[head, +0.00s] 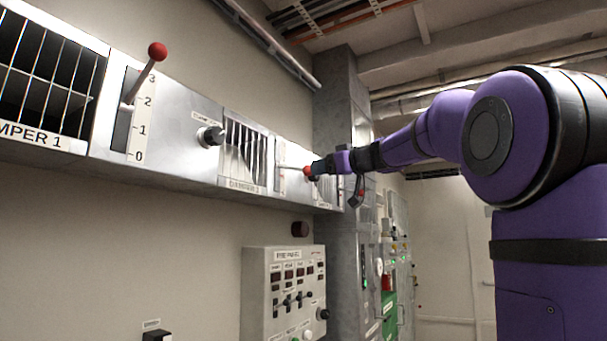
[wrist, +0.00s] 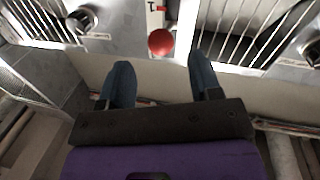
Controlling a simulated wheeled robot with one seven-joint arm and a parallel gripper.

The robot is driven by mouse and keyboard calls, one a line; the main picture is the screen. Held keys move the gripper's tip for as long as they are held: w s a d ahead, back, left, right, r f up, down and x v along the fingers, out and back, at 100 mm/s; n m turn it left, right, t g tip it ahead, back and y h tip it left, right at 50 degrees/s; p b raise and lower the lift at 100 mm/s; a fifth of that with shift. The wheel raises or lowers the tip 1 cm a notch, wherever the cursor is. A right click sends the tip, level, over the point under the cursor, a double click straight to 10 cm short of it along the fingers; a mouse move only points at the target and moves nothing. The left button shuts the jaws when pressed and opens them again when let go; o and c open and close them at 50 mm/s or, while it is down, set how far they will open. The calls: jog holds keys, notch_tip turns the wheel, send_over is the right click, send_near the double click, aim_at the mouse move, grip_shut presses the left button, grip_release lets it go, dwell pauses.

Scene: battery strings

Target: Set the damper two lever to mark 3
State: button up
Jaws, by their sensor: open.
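The damper two lever shows in the head view as a pale rod with a red ball knob (head: 308,172), sticking out from the panel beside the second grille. Its setting cannot be read there. My gripper (head: 316,170) is at this knob. In the wrist view the red knob (wrist: 161,42) lies between the lines of my two open fingers (wrist: 160,72), just beyond their tips, with nothing held. A strip of the white scale plate (wrist: 155,12) shows above the knob, but its numbers cannot be made out.
The damper one lever (head: 157,52) stands raised at its 0 to 3 scale (head: 139,128), nearer on the left. A round knob (head: 211,136) sits between the dampers. A grey control panel (head: 284,290) hangs below. A grey column (head: 345,120) stands just past damper two.

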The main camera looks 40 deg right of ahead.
jog(key=w, duration=0.2)
jog(key=w+a, duration=0.1)
jog(key=w, duration=0.4)
jog(key=shift+w+a, duration=0.3)
jog(key=shift+w, duration=0.1)
grip_shut()
